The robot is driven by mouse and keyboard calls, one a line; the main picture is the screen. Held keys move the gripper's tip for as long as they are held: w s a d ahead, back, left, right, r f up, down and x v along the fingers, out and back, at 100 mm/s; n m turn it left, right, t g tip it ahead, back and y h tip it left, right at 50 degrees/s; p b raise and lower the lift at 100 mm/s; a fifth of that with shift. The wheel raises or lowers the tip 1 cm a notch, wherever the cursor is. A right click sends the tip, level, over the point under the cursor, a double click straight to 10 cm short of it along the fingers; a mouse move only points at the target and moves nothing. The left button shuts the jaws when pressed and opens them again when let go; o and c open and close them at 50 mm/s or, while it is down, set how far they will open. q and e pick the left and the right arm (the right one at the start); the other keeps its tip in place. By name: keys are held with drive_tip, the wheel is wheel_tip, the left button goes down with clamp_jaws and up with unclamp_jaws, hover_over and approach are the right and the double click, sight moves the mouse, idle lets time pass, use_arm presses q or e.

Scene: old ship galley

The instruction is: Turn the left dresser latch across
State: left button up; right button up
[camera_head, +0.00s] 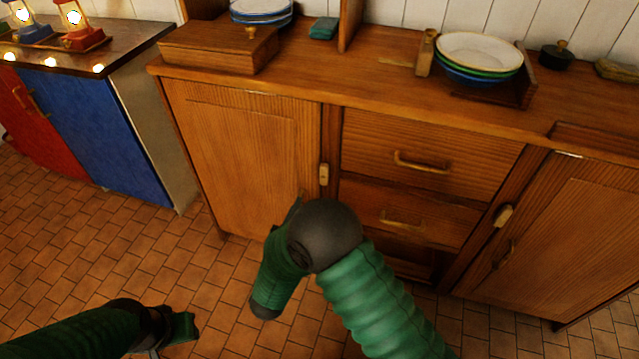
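The dresser (400,95) is brown wood and fills the middle and right. The left latch (324,174), a small pale brass piece, sits upright on the post beside the left door (245,150), at its right edge. The left door looks shut. The right latch (503,216) is a similar piece by the right door (570,235). My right arm, in a green sleeve, bends at a dark joint just below the left latch; I cannot make out its gripper. My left arm is low at the left; a metallic bit of its gripper (156,352) shows at the bottom edge, too little to read.
Drawers with brass handles (422,164) fill the dresser's middle. On top are a wooden box (220,47), stacked plates (480,57) and a dark lidded pot (556,56). A blue and red cabinet (100,130) stands at left. The tiled floor (90,225) is clear.

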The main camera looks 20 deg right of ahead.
sight(323, 173)
drive_tip(key=b+x, duration=0.3)
drive_tip(key=x, duration=0.8)
drive_tip(key=shift+w, duration=0.25)
drive_tip(key=shift+w+d, duration=0.25)
drive_tip(key=shift+w, duration=0.05)
clamp_jaws()
